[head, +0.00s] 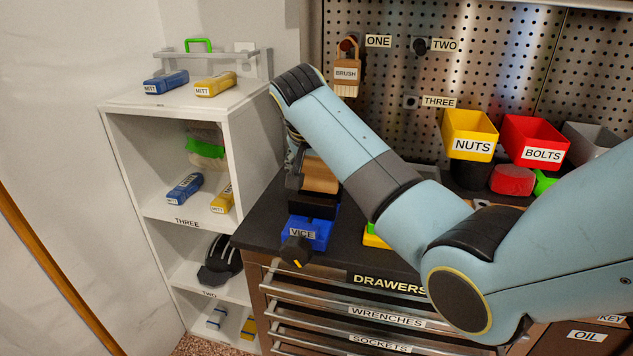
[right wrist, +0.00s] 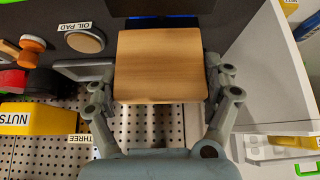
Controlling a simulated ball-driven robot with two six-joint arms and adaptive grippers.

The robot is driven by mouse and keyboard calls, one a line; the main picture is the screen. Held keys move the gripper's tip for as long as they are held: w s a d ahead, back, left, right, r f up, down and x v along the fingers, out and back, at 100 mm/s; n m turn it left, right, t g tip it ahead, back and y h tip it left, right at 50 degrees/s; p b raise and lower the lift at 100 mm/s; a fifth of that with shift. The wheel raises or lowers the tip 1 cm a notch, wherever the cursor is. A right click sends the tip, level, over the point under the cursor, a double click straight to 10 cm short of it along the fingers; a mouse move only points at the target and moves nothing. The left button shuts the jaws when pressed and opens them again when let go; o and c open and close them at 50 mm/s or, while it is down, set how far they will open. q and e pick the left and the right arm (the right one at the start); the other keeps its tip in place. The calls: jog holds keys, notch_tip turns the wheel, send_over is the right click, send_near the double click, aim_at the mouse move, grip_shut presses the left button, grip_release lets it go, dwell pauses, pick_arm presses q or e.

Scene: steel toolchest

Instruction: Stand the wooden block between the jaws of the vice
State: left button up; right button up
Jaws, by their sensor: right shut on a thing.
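The wooden block (head: 319,176) is in my right gripper (head: 294,160), at the blue vice (head: 318,233) on the left end of the dark bench top. In the right wrist view the block (right wrist: 160,68) shows a broad pale face, with the fingers of the right gripper (right wrist: 161,80) shut against its two sides. In that view a blue and black part of the vice (right wrist: 165,21) shows just beyond the block. The block's lower end is hidden, so I cannot tell whether it is between the jaws or above them. My left gripper is not in view.
A white shelf (head: 118,135) with blue and yellow mitt boxes stands close left of the bench. A yellow nuts bin (head: 469,135) and red bolts bin (head: 535,142) are at the back right. A brush (head: 346,77) hangs on the pegboard. My right arm hides much of the bench top.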

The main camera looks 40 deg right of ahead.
aim_at(315, 179)
jog(key=shift+w+a+f, duration=0.1)
jog(key=shift+w+f, duration=0.1)
jog(key=shift+f, duration=0.05)
jog(key=shift+f+p, duration=0.35)
jog(key=shift+f, duration=1.55)
jog(key=o, duration=1.1)
jog(key=shift+c, duration=0.2)
jog(key=v, duration=1.2)
jog(key=shift+r, duration=0.1)
